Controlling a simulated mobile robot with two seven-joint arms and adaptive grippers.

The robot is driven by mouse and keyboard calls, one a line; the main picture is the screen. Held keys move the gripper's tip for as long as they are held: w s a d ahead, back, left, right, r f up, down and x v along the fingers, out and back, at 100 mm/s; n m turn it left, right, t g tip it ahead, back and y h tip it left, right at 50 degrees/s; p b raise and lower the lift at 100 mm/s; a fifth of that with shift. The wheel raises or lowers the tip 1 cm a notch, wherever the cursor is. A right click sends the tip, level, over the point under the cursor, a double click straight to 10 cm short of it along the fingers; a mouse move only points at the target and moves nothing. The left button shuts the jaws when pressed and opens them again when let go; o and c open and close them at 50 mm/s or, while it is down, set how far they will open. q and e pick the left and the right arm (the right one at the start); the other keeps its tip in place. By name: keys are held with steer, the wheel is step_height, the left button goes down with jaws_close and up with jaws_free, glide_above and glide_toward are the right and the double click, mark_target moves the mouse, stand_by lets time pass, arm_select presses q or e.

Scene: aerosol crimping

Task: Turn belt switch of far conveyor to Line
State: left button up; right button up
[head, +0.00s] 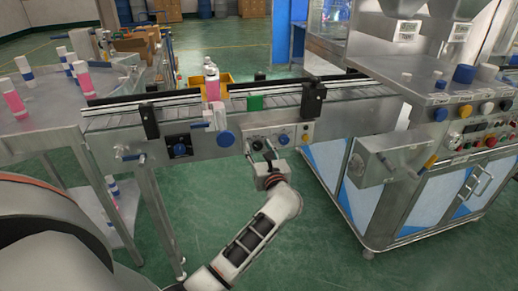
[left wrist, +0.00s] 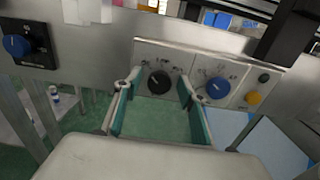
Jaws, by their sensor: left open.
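The conveyor (head: 350,92) runs across the head view with a grey control panel on its front. In the left wrist view the panel (left wrist: 190,58) carries a black rotary switch (left wrist: 158,82) with a white pointer mark, pointing up and slightly left. A blue knob (left wrist: 217,88) sits to its right. Small labels around both are too blurred to read. My left gripper (head: 261,152) is open in front of the panel; in the wrist view its fingertips (left wrist: 157,88) lie on either side of the black switch. Contact cannot be told. My right gripper is out of view.
A yellow button (left wrist: 253,98) sits right of the blue knob. Another blue knob on a black plate (left wrist: 17,45) is at the left. A pink bottle (head: 212,86) stands on the belt. A steel machine cabinet (head: 440,190) stands at the right.

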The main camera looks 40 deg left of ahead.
arm_select(q)
steer(key=c, duration=1.1)
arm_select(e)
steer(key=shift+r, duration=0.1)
arm_select(q)
steer(key=shift+r+m+p, duration=0.15)
steer(key=shift+m+p, duration=0.45)
steer(key=shift+m, duration=0.1)
steer(key=shift+m+p, duration=0.55)
steer(key=shift+m, duration=0.15)
steer(key=m+p, duration=0.3)
steer(key=m, duration=0.1)
steer(key=shift+d+f+m+p, duration=0.1)
steer(key=shift+f+m+p, duration=0.1)
steer(key=shift+m+p, duration=0.9)
steer(key=shift+m, duration=0.4)
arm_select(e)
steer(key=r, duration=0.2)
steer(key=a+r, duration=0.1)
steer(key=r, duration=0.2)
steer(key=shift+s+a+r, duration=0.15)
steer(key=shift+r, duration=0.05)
arm_select(q)
steer(key=shift+f, duration=0.1)
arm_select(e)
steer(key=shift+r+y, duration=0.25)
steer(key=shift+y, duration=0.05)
